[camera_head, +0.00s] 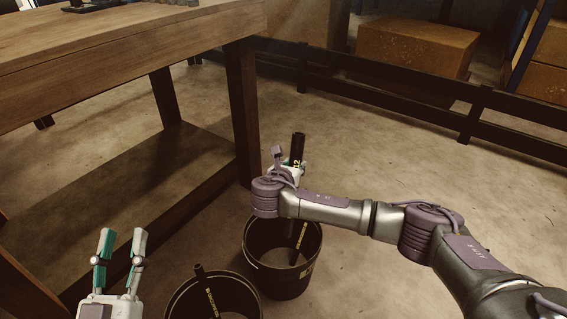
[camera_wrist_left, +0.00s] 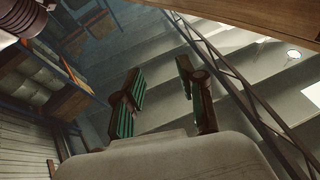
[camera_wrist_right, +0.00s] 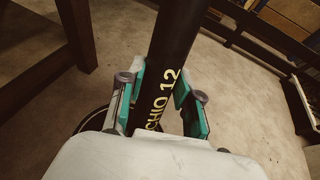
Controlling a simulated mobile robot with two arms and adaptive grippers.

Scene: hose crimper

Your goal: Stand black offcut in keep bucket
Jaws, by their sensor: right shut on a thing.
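A black offcut (camera_head: 298,148) with yellow lettering is upright in my right gripper (camera_head: 287,170). In the right wrist view the offcut (camera_wrist_right: 172,70) runs between both fingers (camera_wrist_right: 160,105), and its lettering ends in "12". The gripper is over the far black bucket (camera_head: 255,262). A black length with yellow marks (camera_head: 301,234) shows inside that bucket; the arm hides whether it is the held offcut's lower part. A nearer black bucket (camera_head: 176,303) holds another black piece (camera_head: 206,290), leaning. I cannot tell which is the keep bucket. My left gripper (camera_head: 120,248) is open and empty.
A wooden workbench (camera_head: 120,50) with a lower shelf (camera_head: 130,190) stands at the left. A dark low rail (camera_head: 400,95) crosses behind, with cardboard boxes (camera_head: 415,50) beyond. The concrete floor right of the far bucket is clear apart from my arm above it.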

